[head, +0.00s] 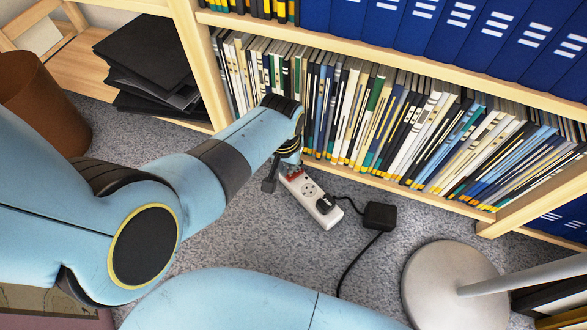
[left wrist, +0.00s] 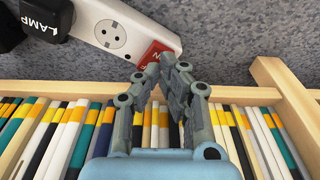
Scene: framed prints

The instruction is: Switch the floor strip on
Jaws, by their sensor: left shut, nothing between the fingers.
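The floor strip (head: 323,213) is a white power strip lying on the grey carpet in front of the low bookshelf. Its red switch (head: 295,176) is at the end nearest my left gripper (head: 283,165). In the left wrist view the strip (left wrist: 112,14) runs along the top, with the red switch (left wrist: 153,52) partly covered by the fingers. My left gripper (left wrist: 164,68) is shut and empty, its fingertips over or at the switch; I cannot tell whether they touch it. Which way the switch is tipped is hidden. My right gripper is not in view.
A black plug (head: 325,204) marked LAMP in the left wrist view (left wrist: 46,16) sits in the strip. A black adapter (head: 380,216) and cable lie beside it. The round lamp base (head: 440,285) is at right. Books (head: 400,125) fill the shelf behind.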

